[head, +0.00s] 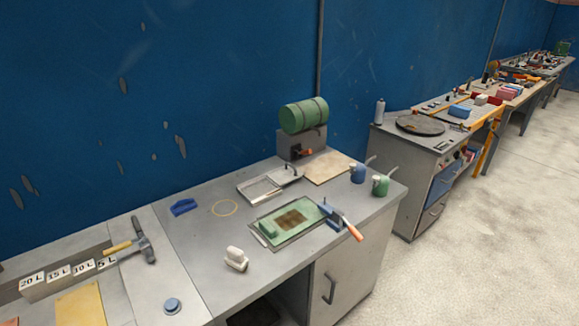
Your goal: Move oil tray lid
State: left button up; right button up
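A shallow grey metal tray (246,193) lies toward the back of the grey workbench, with a lighter flat piece across part of it. I cannot tell for sure whether that piece is the oil tray lid. A green rectangular panel mould (268,219) with a brown patch in its middle lies in front of the tray, on a grey plate. A flat beige board (328,168) lies behind and right of the tray. Neither of my grippers is in view.
A green drum (304,116) sits on a grey stand at the back. Blue (357,173) and green (380,186) cans stand at the right edge. The left-middle bench is mostly clear.

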aim_at(286, 175)
jog(key=k+u, duration=0.1)
jog(key=u, duration=1.35)
jog(key=l+u, duration=0.8)
jog(key=k+l, duration=0.1)
jog(key=l, duration=0.25)
jog(key=k+l, duration=0.1)
jog(key=l, duration=0.2)
jog(key=k+l, duration=0.1)
jog(key=l, duration=0.25)
